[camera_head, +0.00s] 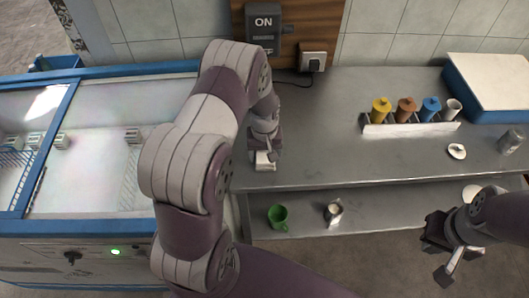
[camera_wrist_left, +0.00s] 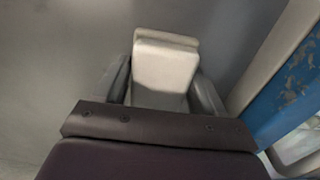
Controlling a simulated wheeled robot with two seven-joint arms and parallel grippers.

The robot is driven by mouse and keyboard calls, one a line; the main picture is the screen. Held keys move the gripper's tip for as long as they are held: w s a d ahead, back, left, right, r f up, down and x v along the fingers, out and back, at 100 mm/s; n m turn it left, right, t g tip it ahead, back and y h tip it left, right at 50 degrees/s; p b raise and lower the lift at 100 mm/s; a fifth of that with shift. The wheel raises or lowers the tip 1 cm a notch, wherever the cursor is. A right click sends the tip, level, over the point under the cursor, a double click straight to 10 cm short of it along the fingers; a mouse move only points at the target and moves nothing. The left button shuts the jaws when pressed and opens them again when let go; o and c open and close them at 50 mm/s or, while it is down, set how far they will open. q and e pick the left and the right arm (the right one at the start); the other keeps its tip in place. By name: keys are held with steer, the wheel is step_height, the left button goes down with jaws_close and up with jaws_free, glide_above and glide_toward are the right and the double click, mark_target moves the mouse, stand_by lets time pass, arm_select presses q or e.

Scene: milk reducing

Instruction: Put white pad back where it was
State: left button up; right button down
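The white pad (camera_head: 264,161) is at the left part of the grey counter, under my left gripper (camera_head: 264,153). In the left wrist view the pad (camera_wrist_left: 165,65) is a pale block between the two dark fingers, which lie close against its sides. The gripper looks shut on it. Whether the pad touches the counter is unclear. My right gripper (camera_head: 443,250) is at the lower right, in front of the counter, with its fingers apart and nothing between them.
A rack (camera_head: 410,127) with yellow, brown, blue and white containers stands at the back of the counter. A small white item (camera_head: 457,151) and a glass jar (camera_head: 510,141) are to its right. A green mug (camera_head: 278,215) stands on the lower shelf. A blue-edged freezer (camera_head: 100,226) adjoins the left.

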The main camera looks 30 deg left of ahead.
arm_select(q)
steer(key=shift+o, duration=1.3)
steer(key=shift+r, duration=0.1)
steer(key=shift+w+r, duration=0.1)
steer(key=shift+r, duration=0.2)
step_height(320, 180, up, 12)
steer(key=b, duration=0.1)
steer(key=s+d+r+m, duration=0.1)
steer(key=s+d+m, duration=0.2)
steer(key=s, duration=0.3)
steer(key=s+d+r+m+t, duration=0.1)
steer(key=s+d+m, duration=0.2)
steer(key=s+d, duration=0.2)
steer(key=shift+s+r+m, duration=0.3)
steer(key=shift+s+r, duration=0.1)
steer(key=shift+s, duration=0.8)
steer(key=shift+s, duration=0.1)
steer(key=shift+c, duration=0.4)
